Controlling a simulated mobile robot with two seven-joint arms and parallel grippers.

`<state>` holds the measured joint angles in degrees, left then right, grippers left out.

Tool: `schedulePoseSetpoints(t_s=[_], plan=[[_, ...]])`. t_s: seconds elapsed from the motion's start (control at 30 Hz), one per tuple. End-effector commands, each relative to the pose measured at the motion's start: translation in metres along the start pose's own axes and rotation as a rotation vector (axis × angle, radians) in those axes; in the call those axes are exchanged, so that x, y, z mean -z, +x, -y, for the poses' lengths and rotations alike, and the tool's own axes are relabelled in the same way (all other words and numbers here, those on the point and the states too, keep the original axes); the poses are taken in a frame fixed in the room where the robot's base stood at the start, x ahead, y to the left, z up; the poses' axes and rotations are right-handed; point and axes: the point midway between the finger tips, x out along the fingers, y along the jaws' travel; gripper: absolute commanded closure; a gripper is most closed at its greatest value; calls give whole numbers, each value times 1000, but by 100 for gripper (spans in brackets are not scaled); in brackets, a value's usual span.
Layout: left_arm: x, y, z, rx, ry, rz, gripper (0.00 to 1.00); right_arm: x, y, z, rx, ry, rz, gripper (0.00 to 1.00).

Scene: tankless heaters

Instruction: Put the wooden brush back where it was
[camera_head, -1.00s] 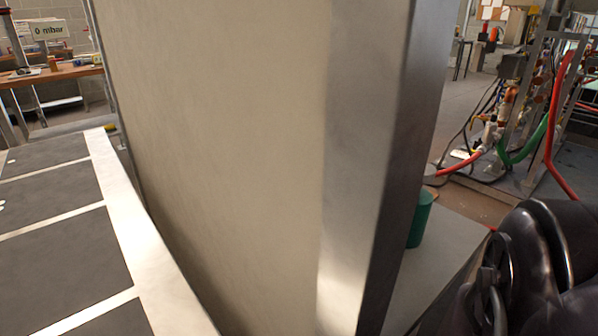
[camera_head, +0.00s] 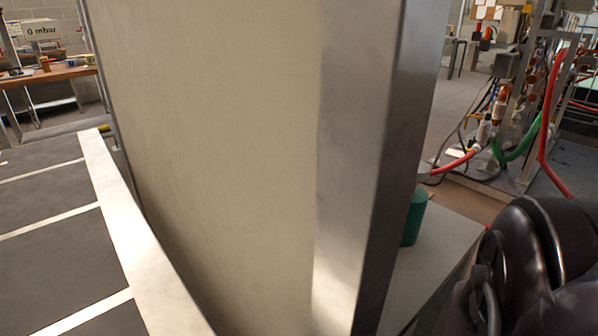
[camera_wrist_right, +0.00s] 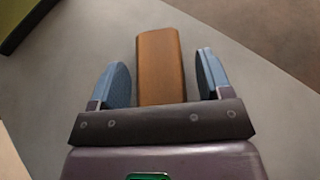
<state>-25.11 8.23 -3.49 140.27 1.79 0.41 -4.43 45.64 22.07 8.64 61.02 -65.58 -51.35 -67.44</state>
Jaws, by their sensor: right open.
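A brown wooden block, which looks like the wooden brush (camera_wrist_right: 160,62), shows in the right wrist view over a grey surface. My right gripper (camera_wrist_right: 160,82) is open, with one blue finger on each side of the brush's near part. A gap shows between the brush and each finger. I cannot tell how far below the fingertips the brush lies. Its bristles are not visible. In the head view the brush is not seen, and only dark links of my right arm show at the lower right. My left gripper is in neither view.
A large cream panel with a metal edge (camera_head: 230,150) fills the middle of the head view. A green cylinder (camera_head: 415,217) stands on a pale surface to its right. A dark, strip-divided surface (camera_head: 50,235) lies left. Pipework with hoses (camera_head: 545,110) stands at the back right.

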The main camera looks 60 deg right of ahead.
Motion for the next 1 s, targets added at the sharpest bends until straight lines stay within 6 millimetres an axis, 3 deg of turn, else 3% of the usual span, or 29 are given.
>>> schedulePoseSetpoints(t_s=[0.3, 0.5, 1.0], plan=[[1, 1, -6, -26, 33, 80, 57, -6, -49, -4, -5, 8, 2, 28], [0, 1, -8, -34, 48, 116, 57, -2, -70, -2, -2, 4, 0, 28], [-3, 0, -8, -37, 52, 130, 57, 1, -74, 0, 0, 0, -1, 28]])
